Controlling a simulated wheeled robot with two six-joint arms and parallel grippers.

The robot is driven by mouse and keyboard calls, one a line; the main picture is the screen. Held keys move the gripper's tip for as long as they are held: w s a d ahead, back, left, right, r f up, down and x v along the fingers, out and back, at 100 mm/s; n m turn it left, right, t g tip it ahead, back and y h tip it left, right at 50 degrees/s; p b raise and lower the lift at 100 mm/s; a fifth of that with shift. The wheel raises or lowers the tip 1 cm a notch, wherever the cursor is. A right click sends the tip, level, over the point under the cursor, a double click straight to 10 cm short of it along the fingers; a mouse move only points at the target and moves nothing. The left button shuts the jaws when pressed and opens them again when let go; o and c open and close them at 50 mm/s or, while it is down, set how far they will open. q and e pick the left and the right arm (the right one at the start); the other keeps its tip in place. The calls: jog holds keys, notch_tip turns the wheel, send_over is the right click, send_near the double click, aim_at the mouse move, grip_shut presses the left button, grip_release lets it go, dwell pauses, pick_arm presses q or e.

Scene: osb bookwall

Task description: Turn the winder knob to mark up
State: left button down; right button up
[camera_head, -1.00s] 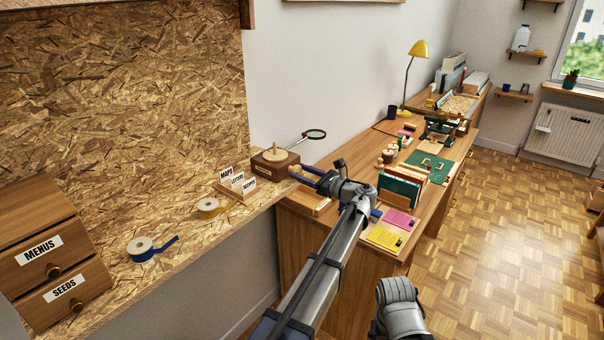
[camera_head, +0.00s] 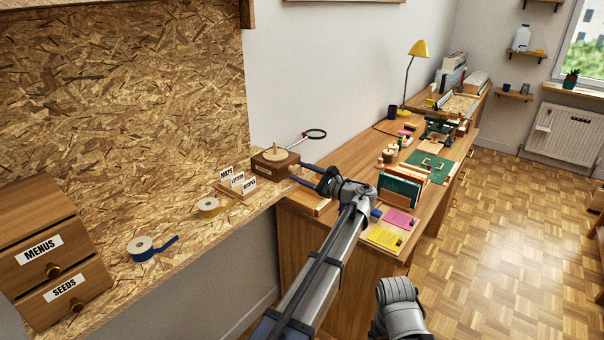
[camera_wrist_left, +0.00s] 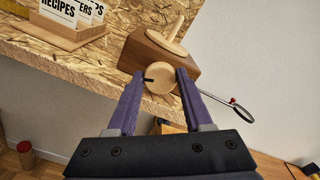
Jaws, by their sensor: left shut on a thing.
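The winder is a dark wooden box (camera_head: 284,164) with a round disc and peg on top, at the right end of the OSB shelf. In the left wrist view the box (camera_wrist_left: 150,54) looks tilted. Its round pale wooden knob (camera_wrist_left: 165,82) sits on the near face, with a short dark mark at the knob's left side in that picture. My left gripper (camera_head: 295,173) is shut on the knob, one purple finger on each side, as the wrist view (camera_wrist_left: 161,88) shows. The mark is hidden in the head view. My right gripper is out of view.
A card holder (camera_head: 235,186), yellow tape (camera_head: 208,207), blue tape (camera_head: 142,249) and a drawer unit (camera_head: 50,260) stand on the shelf. The desk (camera_head: 330,204) beyond holds books and pink and yellow cards.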

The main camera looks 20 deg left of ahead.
pick_arm(q)
jog(key=shift+n, duration=0.9)
jog(key=shift+c, duration=1.5)
grip_release()
